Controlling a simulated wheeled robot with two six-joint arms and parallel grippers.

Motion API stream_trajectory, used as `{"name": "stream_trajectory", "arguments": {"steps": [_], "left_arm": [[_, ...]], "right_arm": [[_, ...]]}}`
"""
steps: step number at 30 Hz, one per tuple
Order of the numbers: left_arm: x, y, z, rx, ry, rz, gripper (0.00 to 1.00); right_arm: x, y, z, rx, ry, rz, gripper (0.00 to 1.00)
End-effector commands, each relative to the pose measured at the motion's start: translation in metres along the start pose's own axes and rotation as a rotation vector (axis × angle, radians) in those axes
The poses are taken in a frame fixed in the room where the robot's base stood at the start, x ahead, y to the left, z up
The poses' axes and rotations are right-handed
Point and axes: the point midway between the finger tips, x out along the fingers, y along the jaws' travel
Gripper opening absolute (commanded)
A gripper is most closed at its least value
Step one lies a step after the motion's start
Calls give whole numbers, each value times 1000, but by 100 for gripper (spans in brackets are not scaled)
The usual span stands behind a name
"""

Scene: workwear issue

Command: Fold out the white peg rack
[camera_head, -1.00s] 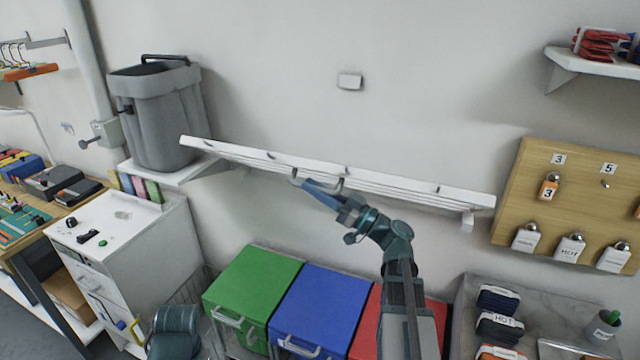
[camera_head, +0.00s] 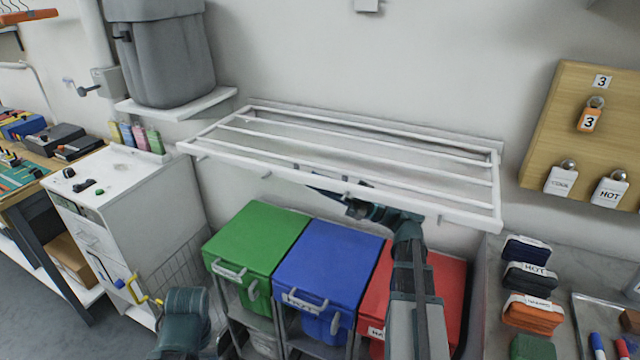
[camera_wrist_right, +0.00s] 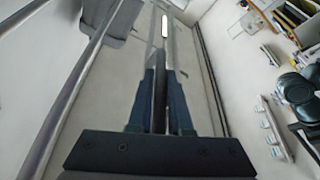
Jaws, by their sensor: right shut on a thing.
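The white peg rack (camera_head: 470,214) is a slatted frame on the wall in the head view. It stands out from the wall, close to level, with gaps between its bars and short pegs along its front rail. My right gripper (camera_head: 320,186) reaches up to the front rail from below, partly hidden by it. In the right wrist view my right gripper (camera_wrist_right: 160,78) is closed on a narrow dark-looking part of the rack between its fingers. Which part, peg or rail, I cannot tell.
Green (camera_head: 256,240), blue (camera_head: 325,270) and red (camera_head: 450,290) lidded bins stand below the rack. A grey bin (camera_head: 165,60) sits on a shelf to the left. A wooden key board (camera_head: 560,130) hangs to the right. A white cabinet (camera_head: 140,205) stands at left.

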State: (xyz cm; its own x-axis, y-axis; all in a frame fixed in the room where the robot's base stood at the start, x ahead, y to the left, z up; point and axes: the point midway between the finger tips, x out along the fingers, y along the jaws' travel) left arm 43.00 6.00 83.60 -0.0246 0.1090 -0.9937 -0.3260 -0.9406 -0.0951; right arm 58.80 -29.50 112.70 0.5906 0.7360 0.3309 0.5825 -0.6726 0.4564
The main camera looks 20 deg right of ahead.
Motion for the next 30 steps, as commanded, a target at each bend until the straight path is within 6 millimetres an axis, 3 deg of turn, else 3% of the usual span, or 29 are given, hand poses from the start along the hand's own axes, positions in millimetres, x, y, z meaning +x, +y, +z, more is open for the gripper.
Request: {"name": "stream_trajectory", "arguments": {"steps": [16, 17, 21, 30], "left_arm": [[6, 1, 0, 0, 0, 0, 50], [6, 1, 0, 0, 0, 0, 50], [6, 1, 0, 0, 0, 0, 50], [6, 1, 0, 0, 0, 0, 50]], "right_arm": [[-3, -3, 6, 1, -6, -3, 0], [-3, -3, 6, 1, -6, -3, 19], [-3, -3, 6, 1, -4, -2, 44], [-3, -2, 6, 2, -2, 0, 47]]}}
